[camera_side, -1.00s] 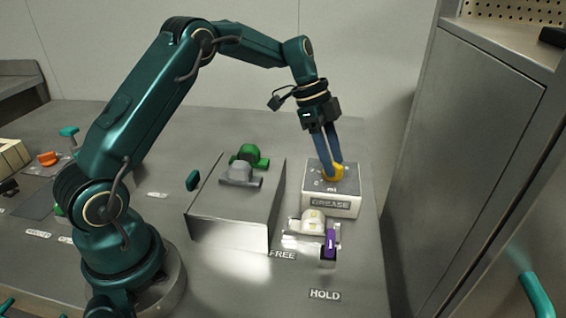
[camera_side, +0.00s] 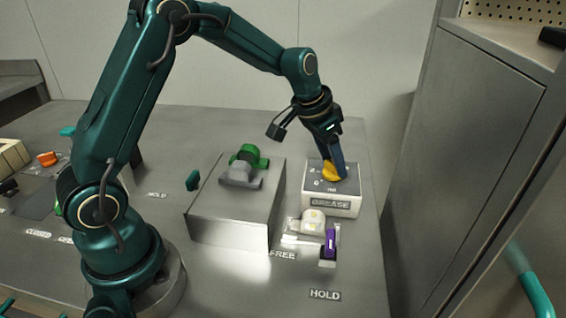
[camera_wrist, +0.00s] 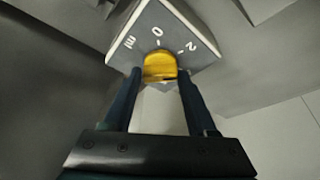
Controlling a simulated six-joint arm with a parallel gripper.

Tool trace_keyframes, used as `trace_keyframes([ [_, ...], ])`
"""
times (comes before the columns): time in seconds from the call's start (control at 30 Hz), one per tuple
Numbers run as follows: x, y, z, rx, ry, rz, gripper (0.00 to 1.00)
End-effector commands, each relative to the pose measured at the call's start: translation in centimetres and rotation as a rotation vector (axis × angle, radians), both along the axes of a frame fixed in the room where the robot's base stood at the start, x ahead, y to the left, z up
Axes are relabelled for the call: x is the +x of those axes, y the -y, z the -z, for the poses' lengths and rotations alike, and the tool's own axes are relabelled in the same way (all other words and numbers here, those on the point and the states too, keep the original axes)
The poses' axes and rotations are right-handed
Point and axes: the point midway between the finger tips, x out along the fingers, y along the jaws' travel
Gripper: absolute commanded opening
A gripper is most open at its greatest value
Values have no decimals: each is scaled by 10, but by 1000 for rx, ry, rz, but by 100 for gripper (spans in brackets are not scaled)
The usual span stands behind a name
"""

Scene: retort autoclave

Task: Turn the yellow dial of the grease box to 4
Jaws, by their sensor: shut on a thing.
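The grease box (camera_side: 330,204) is a light box with a dark label reading GREASE, at the right of the bench in the side view. Its yellow dial (camera_side: 331,172) sits on the top face. My gripper (camera_side: 338,170) reaches down from above, tilted, with its blue fingers shut on the dial. In the wrist view the dial (camera_wrist: 160,67) lies between the two fingertips. The box top (camera_wrist: 172,20) shows a 0 and a 2 with tick marks beside the dial. The dial's pointer and the mark it faces are hidden or too small to tell.
A metal block (camera_side: 229,230) with a green and a grey fitting stands left of the grease box. A purple-handled switch (camera_side: 330,243) sits in front, near FREE and HOLD labels. A tall grey cabinet (camera_side: 465,170) stands to the right.

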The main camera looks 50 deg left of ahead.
Motion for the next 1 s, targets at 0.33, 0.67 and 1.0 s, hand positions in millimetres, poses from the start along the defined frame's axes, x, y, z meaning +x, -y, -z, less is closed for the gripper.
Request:
trace_keyframes([
  [0.33,-4,1,-16,0,9,-179,48],
  [0.67,-21,5,-76,-1,69,-167,48],
  [1.0,-54,14,-116,-1,152,-149,48],
])
